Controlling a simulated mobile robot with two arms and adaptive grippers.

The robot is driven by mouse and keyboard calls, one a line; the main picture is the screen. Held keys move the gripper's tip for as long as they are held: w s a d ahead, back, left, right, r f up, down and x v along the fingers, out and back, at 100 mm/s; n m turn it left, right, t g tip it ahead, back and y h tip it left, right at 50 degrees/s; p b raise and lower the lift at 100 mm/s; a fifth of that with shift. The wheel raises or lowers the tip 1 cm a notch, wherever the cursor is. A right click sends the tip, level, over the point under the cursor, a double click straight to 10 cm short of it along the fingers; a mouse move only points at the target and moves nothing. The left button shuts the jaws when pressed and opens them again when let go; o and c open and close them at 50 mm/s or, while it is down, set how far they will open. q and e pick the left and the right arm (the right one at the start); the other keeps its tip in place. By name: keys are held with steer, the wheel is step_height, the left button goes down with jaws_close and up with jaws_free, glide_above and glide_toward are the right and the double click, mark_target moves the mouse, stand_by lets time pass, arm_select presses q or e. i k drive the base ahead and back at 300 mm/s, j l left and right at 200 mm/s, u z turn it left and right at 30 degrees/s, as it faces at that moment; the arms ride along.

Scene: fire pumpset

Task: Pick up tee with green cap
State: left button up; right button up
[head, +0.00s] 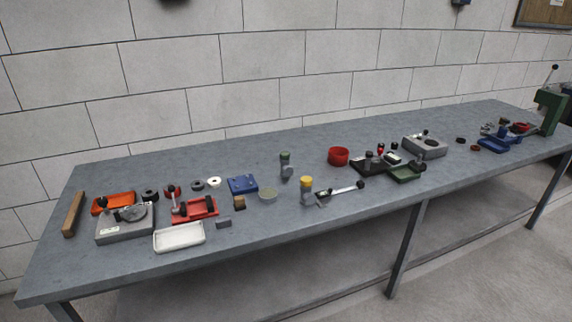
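The tee with the green cap (286,166) stands on the grey workbench (330,137), a little left of the bench's middle. Its dark green cap is on top, with a grey body below. A similar grey piece with a yellow cap (306,190) stands nearer the front edge, to its right. Neither of my grippers shows in the head view.
A red round container (339,156) stands to the right of the tee, and a blue block (243,184) lies to its left. A long-handled tool (342,190) lies beside the yellow cap. A white tray (179,237) is near the front edge. The bench behind the tee is clear.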

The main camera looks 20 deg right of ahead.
mark_target(287, 170)
steer(key=i+l, duration=0.1)
steer(key=l, duration=0.3)
steer(key=i+l, duration=0.1)
steer(key=l, duration=0.3)
steer(key=i+l, duration=0.1)
steer(key=l, duration=0.3)
